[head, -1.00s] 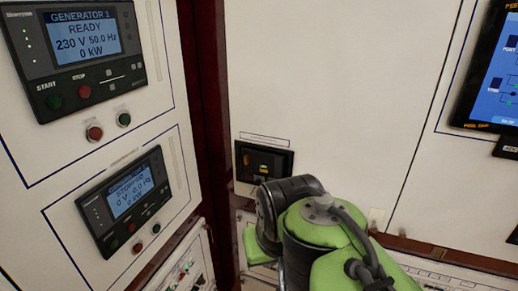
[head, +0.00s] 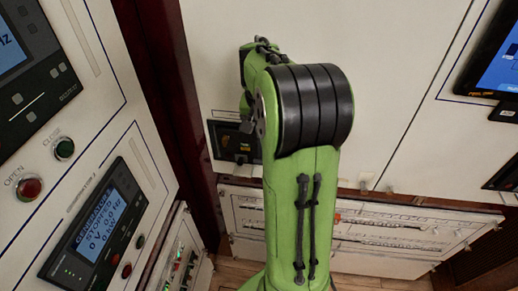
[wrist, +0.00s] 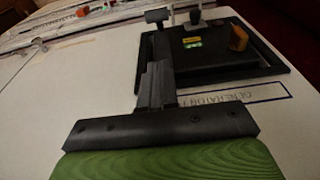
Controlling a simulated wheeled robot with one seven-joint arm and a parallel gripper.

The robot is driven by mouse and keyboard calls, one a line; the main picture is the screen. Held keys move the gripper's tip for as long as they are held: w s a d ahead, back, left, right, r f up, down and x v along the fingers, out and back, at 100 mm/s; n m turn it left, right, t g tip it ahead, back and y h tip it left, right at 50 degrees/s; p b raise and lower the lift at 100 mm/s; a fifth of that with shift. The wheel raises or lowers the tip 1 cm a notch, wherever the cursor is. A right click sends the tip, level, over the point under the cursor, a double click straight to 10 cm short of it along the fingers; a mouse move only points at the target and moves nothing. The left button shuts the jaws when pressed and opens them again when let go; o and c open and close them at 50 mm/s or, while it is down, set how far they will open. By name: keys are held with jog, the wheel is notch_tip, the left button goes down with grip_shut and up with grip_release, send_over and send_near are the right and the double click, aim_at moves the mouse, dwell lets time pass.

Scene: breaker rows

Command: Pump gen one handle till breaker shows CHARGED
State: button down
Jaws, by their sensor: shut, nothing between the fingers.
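The generator one breaker (wrist: 210,62) is a black framed unit in the white panel, with an upside-down GENERATOR label beside it in the wrist view. It carries an orange part (wrist: 238,38) and a small yellow and green indicator (wrist: 192,42), too small to read. A dark block on a stem (wrist: 157,16) stands at its far edge; I cannot tell if this is the pump handle. My gripper (wrist: 155,82) is shut and empty, over the breaker's near left edge; contact is unclear. In the head view the breaker (head: 232,142) is partly hidden behind my arm.
Generator control screens (head: 95,225) and a red button (head: 29,187) fill the left panel. A dark red post (head: 160,100) stands between the panels. A lower panel of switches (head: 400,230) runs below right.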

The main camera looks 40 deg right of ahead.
aim_at(259, 162)
jog(key=f, duration=0.2)
jog(key=a+f, duration=0.1)
jog(key=f, duration=0.1)
jog(key=s+f, duration=0.1)
jog(key=f, duration=0.1)
jog(key=shift+a+f+b, duration=0.2)
jog(key=shift+b, duration=0.1)
jog(key=shift+w+f, duration=0.15)
jog(key=shift+a+f+b, duration=0.1)
jog(key=shift+b, duration=0.25)
